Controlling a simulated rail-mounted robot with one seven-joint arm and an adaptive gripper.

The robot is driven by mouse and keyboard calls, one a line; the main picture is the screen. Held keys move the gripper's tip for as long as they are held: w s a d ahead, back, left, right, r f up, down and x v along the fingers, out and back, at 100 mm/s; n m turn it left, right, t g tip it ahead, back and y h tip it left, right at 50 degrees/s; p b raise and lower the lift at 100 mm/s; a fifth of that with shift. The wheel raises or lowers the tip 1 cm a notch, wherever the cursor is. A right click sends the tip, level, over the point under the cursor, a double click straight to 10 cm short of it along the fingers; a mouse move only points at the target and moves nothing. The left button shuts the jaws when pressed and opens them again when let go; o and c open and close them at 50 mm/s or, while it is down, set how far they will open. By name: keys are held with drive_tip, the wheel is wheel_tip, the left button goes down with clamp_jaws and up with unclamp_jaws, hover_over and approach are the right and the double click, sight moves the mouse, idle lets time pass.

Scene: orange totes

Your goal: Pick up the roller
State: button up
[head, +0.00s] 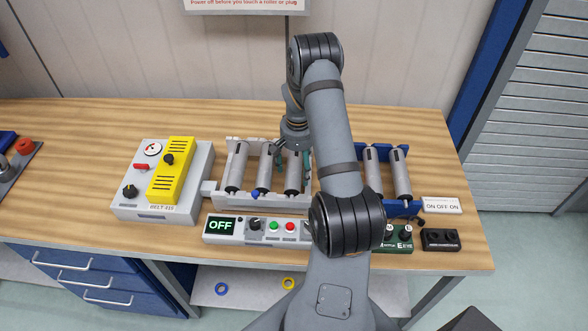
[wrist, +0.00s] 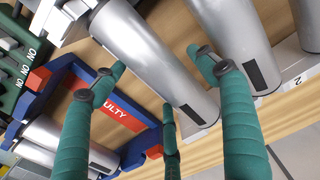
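Several grey cylindrical rollers lie side by side in a white conveyor frame (head: 222,171) on the bench. My gripper (head: 292,163) is over the right part of this frame, its teal fingers spread on either side of a roller (head: 293,180). In the wrist view my gripper (wrist: 158,65) is open, and a roller (wrist: 155,62) with a dark stripe at its end lies between and beyond the fingers. I cannot tell whether any finger touches it. A blue tray (wrist: 72,66) marked "FAULTY" is at lower left there, with rollers in it; it also shows in the head view (head: 403,209).
A grey box with a yellow panel (head: 170,172) stands left of the frame. An OFF display panel (head: 262,229) lies in front. A green box (head: 392,238), a black socket block (head: 440,240) and a white sign (head: 441,206) are at right. The bench's back strip is clear.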

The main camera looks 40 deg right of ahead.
drive_tip(key=c, duration=1.4)
drive_tip(key=shift+c, duration=0.3)
drive_tip(key=shift+w+r, duration=0.1)
drive_tip(key=shift+r, duration=0.1)
